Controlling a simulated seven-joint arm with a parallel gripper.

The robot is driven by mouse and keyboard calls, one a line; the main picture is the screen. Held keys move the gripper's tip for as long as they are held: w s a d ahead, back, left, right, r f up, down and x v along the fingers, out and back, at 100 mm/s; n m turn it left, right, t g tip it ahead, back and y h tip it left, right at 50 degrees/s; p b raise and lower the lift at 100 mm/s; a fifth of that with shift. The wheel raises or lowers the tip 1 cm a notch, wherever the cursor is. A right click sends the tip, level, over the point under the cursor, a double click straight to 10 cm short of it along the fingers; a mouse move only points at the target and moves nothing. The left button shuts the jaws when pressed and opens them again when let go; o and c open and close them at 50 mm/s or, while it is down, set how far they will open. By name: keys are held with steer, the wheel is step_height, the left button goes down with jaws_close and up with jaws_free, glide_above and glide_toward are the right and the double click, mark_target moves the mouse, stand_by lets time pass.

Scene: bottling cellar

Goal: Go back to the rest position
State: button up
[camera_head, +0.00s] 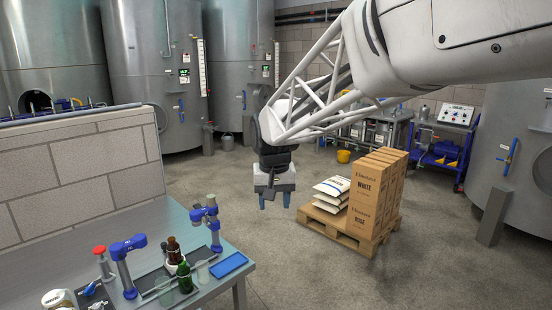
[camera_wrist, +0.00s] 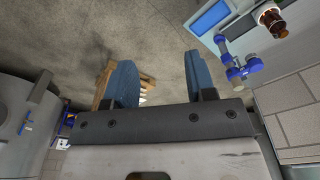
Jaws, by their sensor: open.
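My gripper (camera_head: 275,201) hangs from my arm in the middle of the head view, over the floor between the bench and the pallet. Its two blue fingers point down, stand apart and hold nothing.
A brown bottle (camera_head: 173,250), a green bottle (camera_head: 184,278), a blue tray (camera_head: 229,265) and blue fixtures (camera_head: 127,247) are on the bench. A pallet (camera_head: 335,228) with boxes (camera_head: 376,200) and sacks (camera_head: 330,190) stands at right. Steel tanks (camera_head: 150,70) line the back. Open floor lies between.

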steer(key=s+d+f, duration=0.2)
steer(key=s+d, duration=0.4)
steer(key=s, duration=0.4)
steer(key=s+d+f+t, duration=0.1)
steer(key=s+d, duration=0.5)
steer(key=s, duration=0.4)
steer(key=s+d+f+m, duration=0.1)
steer(key=s+d+f, duration=0.1)
steer(key=s+d, duration=0.5)
steer(key=s, duration=0.4)
steer(key=shift+f, duration=0.3)
